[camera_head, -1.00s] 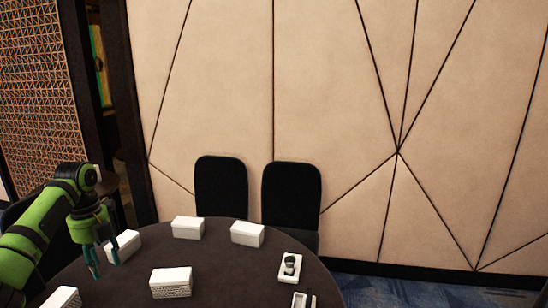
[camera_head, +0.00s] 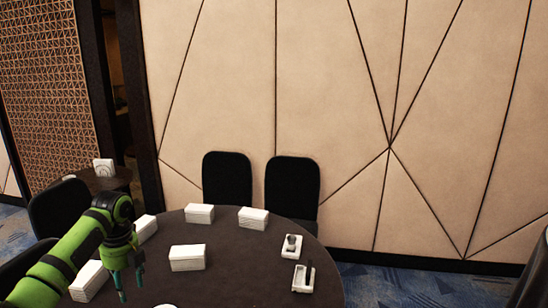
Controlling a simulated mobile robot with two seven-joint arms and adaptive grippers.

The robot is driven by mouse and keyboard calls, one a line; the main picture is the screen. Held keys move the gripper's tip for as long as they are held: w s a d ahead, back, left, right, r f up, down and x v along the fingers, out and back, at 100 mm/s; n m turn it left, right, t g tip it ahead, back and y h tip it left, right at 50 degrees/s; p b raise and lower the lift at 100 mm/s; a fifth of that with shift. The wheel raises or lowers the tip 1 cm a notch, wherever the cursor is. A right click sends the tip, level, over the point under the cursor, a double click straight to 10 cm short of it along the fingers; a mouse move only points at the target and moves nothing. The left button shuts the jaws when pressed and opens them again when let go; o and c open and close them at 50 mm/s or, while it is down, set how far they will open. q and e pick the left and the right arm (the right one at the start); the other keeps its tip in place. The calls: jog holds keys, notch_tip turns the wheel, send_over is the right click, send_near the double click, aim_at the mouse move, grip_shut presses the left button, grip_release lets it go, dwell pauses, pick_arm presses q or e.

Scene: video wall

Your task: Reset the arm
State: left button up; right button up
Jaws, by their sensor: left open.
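My left arm comes in from the lower left, green and black. My left gripper (camera_head: 129,284) is open and empty, with its teal fingers pointing down over the left part of the dark round table (camera_head: 236,280). A white box (camera_head: 187,258) stands to the right of the fingers, apart from them. Another white box (camera_head: 90,281) stands to their left, partly hidden by the arm. My right gripper is not in view.
More white boxes (camera_head: 199,213) (camera_head: 253,218) stand along the table's far side. Two small white trays (camera_head: 291,246) (camera_head: 303,278) with dark items lie at the right. Black chairs (camera_head: 227,180) (camera_head: 291,188) stand behind the table, before a panelled wall (camera_head: 330,80).

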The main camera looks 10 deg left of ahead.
pick_arm(q)
jog(key=s+d+f+n, duration=0.3)
jog(key=d+f, duration=0.5)
jog(key=s+d+f+n, duration=0.2)
jog(key=s+d+f, duration=0.1)
jog(key=d+f, duration=0.5)
jog(key=s+d+f+n+t+h, duration=0.2)
jog(key=s+d+f+n, duration=0.2)
jog(key=s+d+n, duration=0.35)
jog(key=s+r+n+t, duration=0.2)
jog(key=s+r+n, duration=0.1)
jog(key=s+n, duration=1.1)
notch_tip(320, 180, down, 29)
jog(key=s+m+g+b, duration=0.1)
jog(key=s+m+b, duration=0.15)
jog(key=b, duration=0.55)
jog(key=s+a+f+g+b, duration=0.1)
jog(key=s+f+b, duration=0.3)
jog(key=s+f, duration=0.4)
jog(key=s+a+f+y+b, duration=0.1)
jog(key=s+f+b, duration=0.3)
jog(key=f, duration=1.2)
jog(key=s+a, duration=0.1)
jog(key=s, duration=0.3)
jog(key=shift+s+a+g, duration=0.35)
jog(key=shift+g, duration=0.05)
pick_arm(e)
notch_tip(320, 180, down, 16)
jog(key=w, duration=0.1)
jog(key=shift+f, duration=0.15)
